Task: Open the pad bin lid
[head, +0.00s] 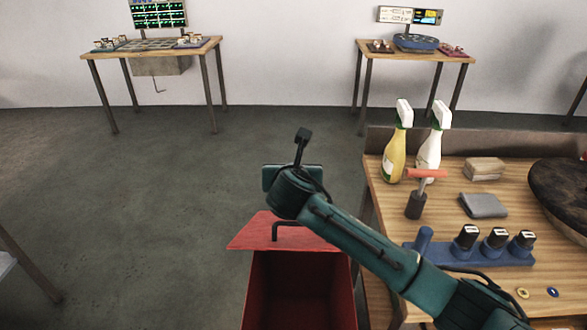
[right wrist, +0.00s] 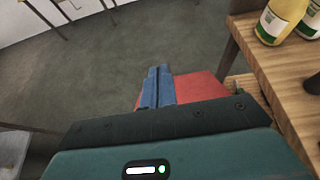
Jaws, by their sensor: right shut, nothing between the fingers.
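The red pad bin (head: 343,285) stands on the floor left of the workbench, its dark inside showing between the walls. Its red lid (head: 250,236) is at the far side of this opening and does not cover it. I cannot tell its exact tilt. In the right wrist view the lid (right wrist: 205,87) shows behind my right gripper (right wrist: 158,72), whose blue fingers are shut and empty. My left gripper is out of view.
Free floor lies left of the bin. Two tables stand far back.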

